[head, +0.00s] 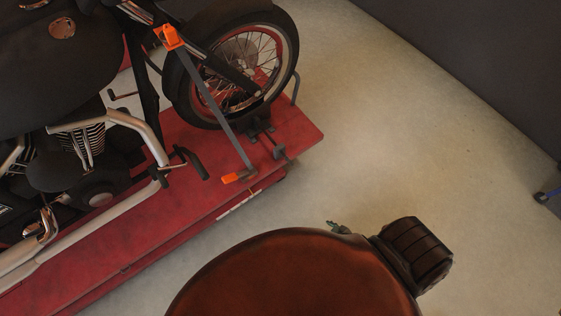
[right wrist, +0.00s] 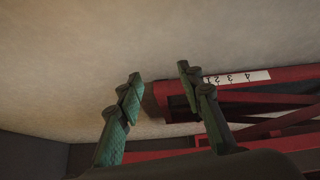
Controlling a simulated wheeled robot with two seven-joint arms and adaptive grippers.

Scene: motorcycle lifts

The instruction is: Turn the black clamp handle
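The black clamp handle (head: 280,152) sticks out at the near edge of the red lift (head: 305,133), beside the black wheel clamp (head: 259,128) under the motorcycle's front wheel (head: 235,65). I cannot make out the handle in the right wrist view. My right gripper (head: 338,228) shows only as small teal tips beyond my reddish-brown arm, apart from the handle and below right of it. In the right wrist view, its two green fingers (right wrist: 160,73) stand apart with nothing between them. My left gripper is not in view.
The motorcycle (head: 85,150) stands on the lift. A grey strap (head: 215,100) with orange ends runs from its front down to the lift. The lift's edge with a white number strip (right wrist: 237,77) lies near the right finger. Open floor (head: 400,140) lies to the right.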

